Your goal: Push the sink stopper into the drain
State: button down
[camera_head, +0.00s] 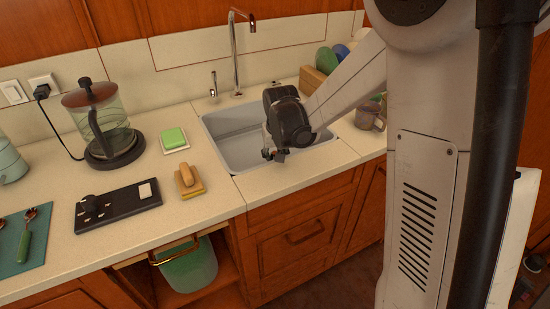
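The grey sink (226,124) is set into the pale counter, with a tall curved metal faucet (234,50) behind it. My gripper (273,154) hangs over the front right part of the sink, pointing down. It is small and dark here, so I cannot tell whether its fingers are open or shut, or whether they touch anything. I cannot make out the sink stopper or the drain. My wrist and gripper cover part of the basin.
A green sponge (174,137) on a white dish and a wooden-handled brush (188,181) lie left of the sink. A glass kettle (112,127) and a black socket panel (119,206) are farther left. A mug (369,117) stands to the right, near my arm.

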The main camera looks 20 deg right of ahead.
jog(key=shift+r, duration=0.5)
jog(key=shift+f+b, duration=0.95)
jog(key=shift+f, duration=0.15)
dwell(1.9)
jog(key=c, duration=1.6)
grip_release()
jog(key=v, duration=1.2)
